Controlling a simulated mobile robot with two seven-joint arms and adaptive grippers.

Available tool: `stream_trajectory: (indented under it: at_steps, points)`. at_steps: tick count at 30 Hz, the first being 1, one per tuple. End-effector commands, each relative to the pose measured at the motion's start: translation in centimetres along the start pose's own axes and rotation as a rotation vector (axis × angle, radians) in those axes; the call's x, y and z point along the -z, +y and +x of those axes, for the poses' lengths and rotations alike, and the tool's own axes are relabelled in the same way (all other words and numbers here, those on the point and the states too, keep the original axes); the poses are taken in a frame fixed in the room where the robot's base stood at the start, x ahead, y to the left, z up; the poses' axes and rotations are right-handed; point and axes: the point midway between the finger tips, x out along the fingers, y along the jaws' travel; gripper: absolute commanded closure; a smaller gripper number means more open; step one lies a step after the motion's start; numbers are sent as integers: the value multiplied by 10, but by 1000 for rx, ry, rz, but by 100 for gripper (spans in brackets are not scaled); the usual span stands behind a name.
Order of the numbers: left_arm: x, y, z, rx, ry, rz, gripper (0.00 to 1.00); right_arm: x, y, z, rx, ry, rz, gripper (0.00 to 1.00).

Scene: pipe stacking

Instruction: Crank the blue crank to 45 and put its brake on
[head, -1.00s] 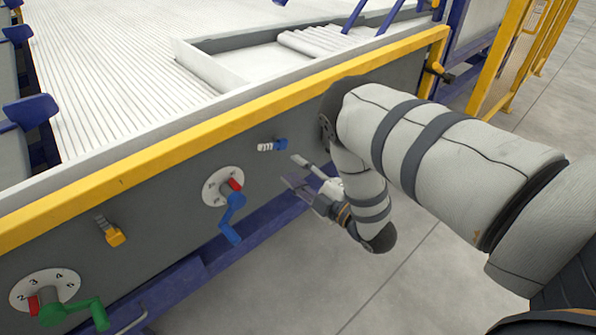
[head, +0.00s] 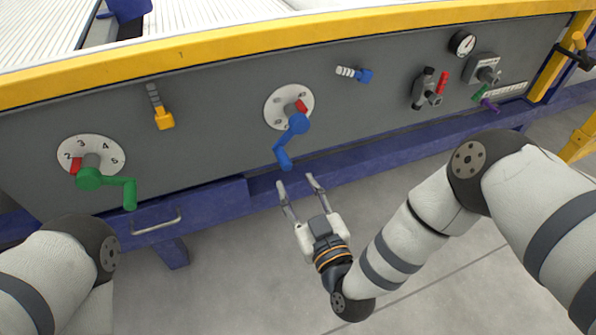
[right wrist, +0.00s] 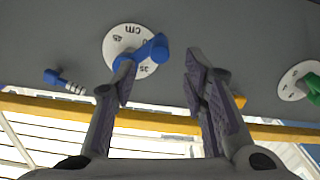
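The blue crank (head: 292,138) sits on a white numbered dial (head: 276,109) on the grey panel. Its handle hangs down, slightly left, and a red pointer (head: 301,106) shows at the dial's right. In the right wrist view the blue crank (right wrist: 150,52) lies beyond the left finger and the dial (right wrist: 115,40) shows 45, 35 and "cm". A blue lever (head: 364,75) with a ribbed grey part, possibly the brake, is right of and above the dial. My right gripper (head: 301,182) is open and empty, just below the crank handle. My left gripper is not in view.
A green crank (head: 110,184) with its own dial and a yellow lever (head: 163,118) are on the left. A gauge (head: 463,43) and several small levers are at the right. A yellow rail (head: 240,45) runs above; a blue beam (head: 220,197) runs below.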

Motion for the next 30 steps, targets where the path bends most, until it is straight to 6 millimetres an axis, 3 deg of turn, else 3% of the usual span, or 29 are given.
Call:
stream_trajectory:
  at_steps: [3,9,20,25,30]
  points:
    - [2,0,8,0,-10,0,100,-3,0,31,-2,1,-1,60]
    - [5,0,16,1,-21,0,100,-4,0,67,-1,-3,-2,60]
    - [5,0,17,0,-22,0,100,-1,1,78,-1,-3,-4,60]
    - [5,0,17,0,-22,0,100,-1,1,78,0,-3,-4,96]
    - [5,0,17,0,-22,0,100,-2,1,78,0,-4,-4,100]
